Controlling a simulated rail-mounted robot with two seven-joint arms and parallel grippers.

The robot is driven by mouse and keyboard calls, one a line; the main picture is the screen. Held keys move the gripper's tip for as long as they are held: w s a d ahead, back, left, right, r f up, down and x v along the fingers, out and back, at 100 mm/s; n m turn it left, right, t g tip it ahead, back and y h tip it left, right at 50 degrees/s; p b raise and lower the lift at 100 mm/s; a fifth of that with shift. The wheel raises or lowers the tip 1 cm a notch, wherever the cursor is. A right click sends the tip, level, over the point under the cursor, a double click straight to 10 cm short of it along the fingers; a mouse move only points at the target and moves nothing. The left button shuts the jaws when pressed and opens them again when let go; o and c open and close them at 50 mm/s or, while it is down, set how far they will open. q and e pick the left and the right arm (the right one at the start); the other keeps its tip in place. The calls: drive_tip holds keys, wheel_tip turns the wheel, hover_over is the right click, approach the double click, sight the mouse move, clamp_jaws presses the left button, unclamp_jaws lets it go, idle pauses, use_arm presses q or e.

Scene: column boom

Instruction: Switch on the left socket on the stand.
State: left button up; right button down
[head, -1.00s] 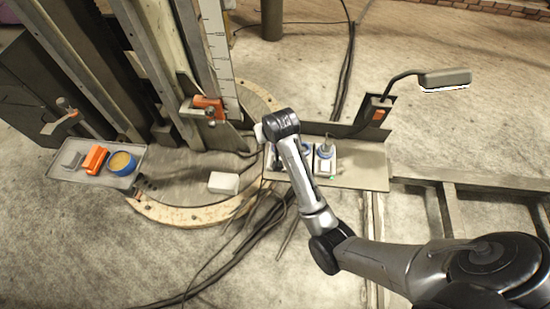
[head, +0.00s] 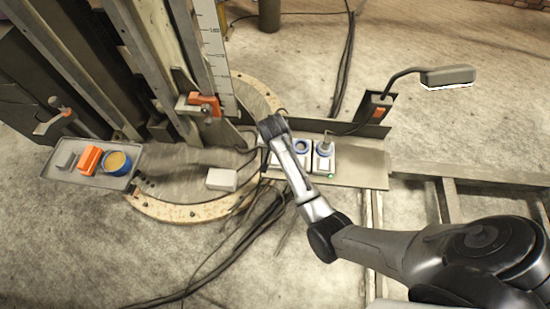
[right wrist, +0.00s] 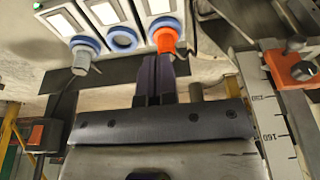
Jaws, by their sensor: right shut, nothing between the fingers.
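The stand (head: 360,170) holds a row of three sockets. The right socket (head: 324,158) has a grey plug in its blue ring and a small green light. The middle socket (head: 302,147) is an empty blue ring. The left socket is mostly hidden by my right arm in the head view. In the right wrist view the left socket (right wrist: 162,22) has an orange plug (right wrist: 165,40) in it and a white rectangular switch (right wrist: 158,6) beyond. My right gripper (right wrist: 160,62) is shut and empty, its fingertips close beside the orange plug; I cannot tell whether they touch it.
A lamp (head: 447,76) on a bent arm stands at the right end of the stand. A white box (head: 221,179) lies left of the sockets. A tray (head: 62,172) with an orange block and a round tin is at far left. Black cables cross the floor.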

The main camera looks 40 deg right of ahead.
drive_tip(key=b+x, duration=0.1)
drive_tip(key=x, duration=0.3)
drive_tip(key=b+x, duration=0.2)
drive_tip(key=x, duration=0.2)
drive_tip(key=b+x, duration=0.1)
drive_tip(key=x, duration=0.3)
drive_tip(key=shift+s+a+f, duration=0.3)
drive_tip(key=shift+f, duration=0.15)
drive_tip(key=shift+f+b, duration=0.3)
drive_tip(key=shift+f, duration=0.25)
drive_tip(key=shift+s+a, duration=0.1)
drive_tip(key=shift+f+p, duration=0.2)
drive_tip(key=shift+p, duration=0.1)
drive_tip(key=shift+f+t+h, duration=0.2)
drive_tip(key=shift+t+h, duration=0.1)
drive_tip(key=shift+s+a, duration=0.1)
drive_tip(key=shift+r, duration=0.1)
drive_tip(key=shift+w+d, duration=0.2)
